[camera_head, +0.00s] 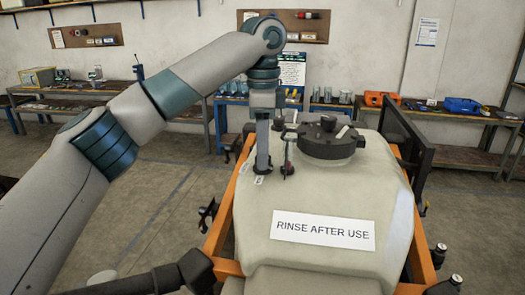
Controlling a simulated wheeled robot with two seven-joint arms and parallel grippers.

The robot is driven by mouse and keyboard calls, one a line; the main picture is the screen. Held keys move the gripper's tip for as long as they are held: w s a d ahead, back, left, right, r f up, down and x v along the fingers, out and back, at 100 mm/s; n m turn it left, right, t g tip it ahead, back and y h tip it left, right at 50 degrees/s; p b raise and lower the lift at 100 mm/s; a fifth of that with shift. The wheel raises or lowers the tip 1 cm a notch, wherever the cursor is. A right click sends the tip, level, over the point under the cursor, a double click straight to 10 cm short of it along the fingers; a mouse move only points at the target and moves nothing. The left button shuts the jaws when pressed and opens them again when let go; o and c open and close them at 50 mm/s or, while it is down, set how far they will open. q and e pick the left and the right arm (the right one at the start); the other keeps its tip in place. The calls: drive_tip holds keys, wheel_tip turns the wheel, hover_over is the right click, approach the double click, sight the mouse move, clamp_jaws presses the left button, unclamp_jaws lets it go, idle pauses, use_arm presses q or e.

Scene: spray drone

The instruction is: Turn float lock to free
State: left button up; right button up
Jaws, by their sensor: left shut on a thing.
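A pale tank (310,195) with a "RINSE AFTER USE" label stands in front of me in an orange frame. My left gripper (263,168) reaches down from above to the left part of the tank top. It is shut on a small part there, which I take to be the float lock; the fingers hide most of it. A small white tag (258,181) lies at the fingertips. My right gripper is not in view.
A black round lid (327,138) with a raised handle sits on the tank top, right of the gripper. A dark upright panel (407,135) stands at the tank's right side. Benches with tools and a blue case (462,105) line the back wall.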

use_arm(q)
drive_tip(key=n, duration=1.3)
drive_tip(key=shift+r+n, duration=0.1)
drive_tip(key=shift+n, duration=0.3)
drive_tip(key=n, duration=1)
drive_tip(key=shift+n, duration=0.3)
drive_tip(key=o, duration=1.1)
drive_tip(key=shift+c, duration=0.2)
